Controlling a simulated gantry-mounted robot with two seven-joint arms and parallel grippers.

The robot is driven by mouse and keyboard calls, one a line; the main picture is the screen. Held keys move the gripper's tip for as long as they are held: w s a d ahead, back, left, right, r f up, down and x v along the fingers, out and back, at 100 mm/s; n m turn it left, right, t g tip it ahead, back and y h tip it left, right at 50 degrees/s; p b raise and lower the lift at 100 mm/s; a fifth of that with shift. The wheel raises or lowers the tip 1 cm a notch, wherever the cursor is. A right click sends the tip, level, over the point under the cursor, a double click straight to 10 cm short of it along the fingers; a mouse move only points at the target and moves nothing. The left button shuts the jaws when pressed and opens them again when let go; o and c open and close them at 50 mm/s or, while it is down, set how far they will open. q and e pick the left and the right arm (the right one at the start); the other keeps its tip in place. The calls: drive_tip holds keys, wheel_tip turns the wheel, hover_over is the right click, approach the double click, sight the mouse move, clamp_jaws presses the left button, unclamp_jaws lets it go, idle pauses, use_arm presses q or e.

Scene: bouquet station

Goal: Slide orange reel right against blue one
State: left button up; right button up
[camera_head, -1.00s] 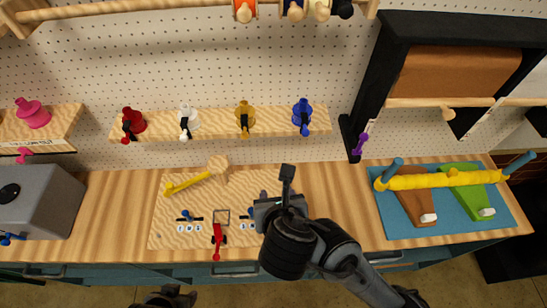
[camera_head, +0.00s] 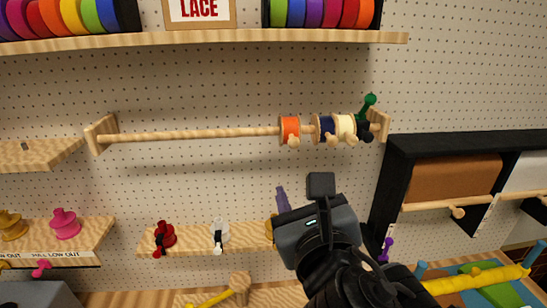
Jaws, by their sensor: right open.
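The orange reel (camera_head: 290,129) hangs on a wooden rod (camera_head: 200,135) fixed to the pegboard wall, in the head view. The blue reel (camera_head: 323,127) is to its right on the same rod, with a short gap of bare rod between them. A cream reel (camera_head: 345,127) is just right of the blue one. My right gripper (camera_head: 302,193) is open and empty, pointing up, below the orange and blue reels in the picture and apart from them. My left gripper is not in view.
A shelf (camera_head: 200,41) with coloured rolls is above. The rod's left part is bare.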

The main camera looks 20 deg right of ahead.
sight(295, 144)
drive_tip(key=shift+t, duration=0.3)
drive_tip(key=w+d+r, duration=0.1)
drive_tip(key=w, duration=0.2)
drive_tip(key=w+d+r, duration=0.1)
drive_tip(key=w, duration=0.2)
drive_tip(key=w+d, duration=0.1)
drive_tip(key=w, duration=0.3)
drive_tip(key=shift+r, duration=0.4)
clamp_jaws()
